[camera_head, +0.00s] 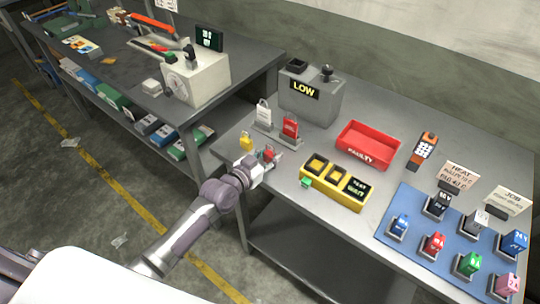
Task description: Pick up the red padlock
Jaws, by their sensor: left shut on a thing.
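A small red padlock (268,154) is at the left front edge of the grey workbench, partly hidden by my left gripper. My left gripper (270,159) reaches in over the front edge and is shut on the red padlock. The padlock appears at or just above the bench top; I cannot tell if it touches. A yellow padlock (246,143) stands behind and to the left of it. A small green one (306,182) lies to the right, by the yellow tray. My right gripper is not in view.
Behind the gripper stand a white lock-shaped piece (264,113) and a red one (290,127) on a stand. A grey box marked LOW (311,97), a red FAULTY bin (368,146) and a yellow tray (335,187) are nearby. A blue mat (400,247) holds several coloured blocks.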

